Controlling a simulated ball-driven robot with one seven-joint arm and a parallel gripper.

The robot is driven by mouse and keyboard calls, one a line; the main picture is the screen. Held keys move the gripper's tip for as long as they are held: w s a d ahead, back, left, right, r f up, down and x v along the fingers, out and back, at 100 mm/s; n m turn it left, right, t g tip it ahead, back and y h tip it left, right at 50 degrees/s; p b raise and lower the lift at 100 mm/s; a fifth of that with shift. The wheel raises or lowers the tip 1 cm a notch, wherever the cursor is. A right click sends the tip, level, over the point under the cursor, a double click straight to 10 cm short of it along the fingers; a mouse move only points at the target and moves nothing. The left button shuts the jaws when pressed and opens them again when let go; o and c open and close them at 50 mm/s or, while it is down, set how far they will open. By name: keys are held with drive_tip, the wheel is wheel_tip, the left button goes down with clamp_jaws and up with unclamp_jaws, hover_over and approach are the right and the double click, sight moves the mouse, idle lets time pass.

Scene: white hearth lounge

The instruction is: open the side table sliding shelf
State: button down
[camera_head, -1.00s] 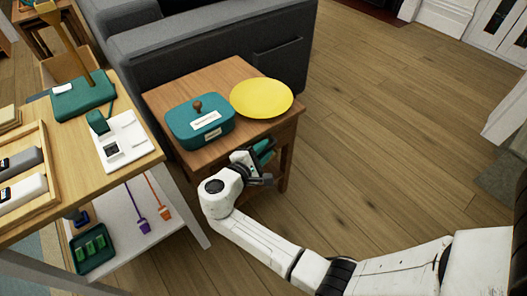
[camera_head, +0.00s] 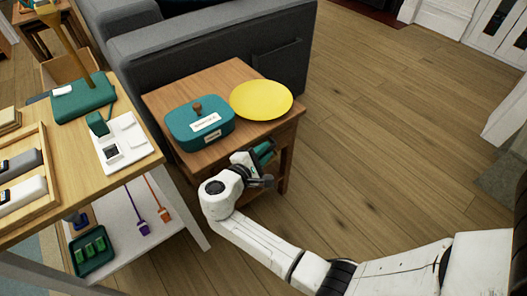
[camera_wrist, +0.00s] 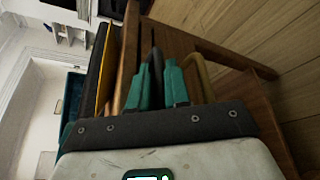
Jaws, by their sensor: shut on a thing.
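The wooden side table (camera_head: 243,72) stands beside the grey sofa, with a teal lidded box (camera_head: 183,121) and a yellow plate (camera_head: 262,99) on its top. My gripper (camera_head: 263,155) is at the table's front side, just below the top's edge. In the wrist view my gripper (camera_wrist: 161,68) has its teal fingers close together against the wooden front, shut on what seems to be the sliding shelf's handle. The handle is mostly hidden by the fingers. The shelf itself cannot be made out clearly in either view.
A light wood desk (camera_head: 137,158) with trays and a white device stands close on the left, with a white lower shelf (camera_head: 160,228). The grey sofa (camera_head: 210,45) is behind the side table. The wooden floor (camera_head: 390,130) to the right is clear.

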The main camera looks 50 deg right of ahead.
drive_tip(key=s+a+p, duration=0.2)
drive_tip(key=s+p, duration=0.3)
drive_tip(key=s, duration=0.4)
drive_tip(key=s+a+p, duration=0.3)
drive_tip(key=s+p, duration=0.2)
drive_tip(key=s, duration=0.4)
drive_tip(key=shift+s+a, duration=0.15)
drive_tip(key=c, duration=1.4)
unclamp_jaws()
drive_tip(key=shift+c, duration=0.2)
drive_tip(key=shift+a, duration=0.15)
drive_tip(key=p+v, duration=0.1)
drive_tip(key=v, duration=0.9)
drive_tip(key=shift+a, duration=0.3)
